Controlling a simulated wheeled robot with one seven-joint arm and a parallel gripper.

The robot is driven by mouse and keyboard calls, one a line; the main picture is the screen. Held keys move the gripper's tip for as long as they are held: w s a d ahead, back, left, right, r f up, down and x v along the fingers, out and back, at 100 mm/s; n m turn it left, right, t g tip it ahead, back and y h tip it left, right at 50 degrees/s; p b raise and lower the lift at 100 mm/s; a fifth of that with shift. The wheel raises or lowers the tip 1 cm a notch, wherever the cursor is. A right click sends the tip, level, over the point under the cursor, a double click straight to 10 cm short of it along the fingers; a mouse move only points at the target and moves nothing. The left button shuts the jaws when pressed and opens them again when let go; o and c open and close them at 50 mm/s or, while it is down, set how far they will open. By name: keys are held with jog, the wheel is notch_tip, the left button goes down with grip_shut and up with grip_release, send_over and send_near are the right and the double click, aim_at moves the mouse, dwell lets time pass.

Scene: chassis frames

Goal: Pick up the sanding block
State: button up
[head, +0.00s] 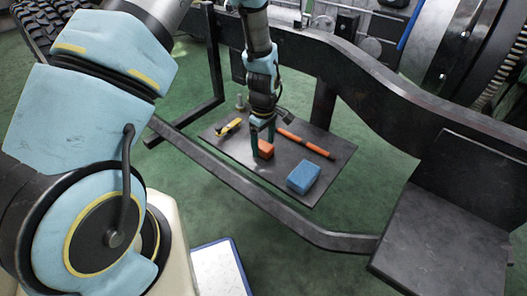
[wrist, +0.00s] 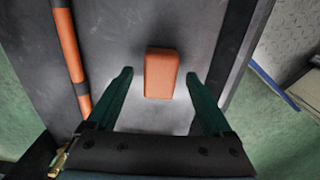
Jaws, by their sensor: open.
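An orange block (head: 266,150), which looks like the sanding block, lies flat on a dark grey plate (head: 223,147). In the wrist view the block (wrist: 161,73) is a rounded rectangle with its long side running away from my gripper. My gripper (head: 262,146) points down at it with dark green fingers. The wrist view shows the gripper (wrist: 160,76) open, one finger on each side of the block with a gap at both sides. The head view partly hides the block behind a finger. The height of the fingertips against the block is hard to tell.
A blue block (head: 303,177) lies to the right on the plate. An orange and black rod (head: 305,143) lies behind, and a yellow and black tool (head: 229,126) lies to the left. Dark chassis rails (head: 265,197) run around the plate.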

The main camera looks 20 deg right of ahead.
notch_tip(320, 180, down, 2)
jog(key=shift+f, duration=0.1)
grip_shut()
dwell(0.7)
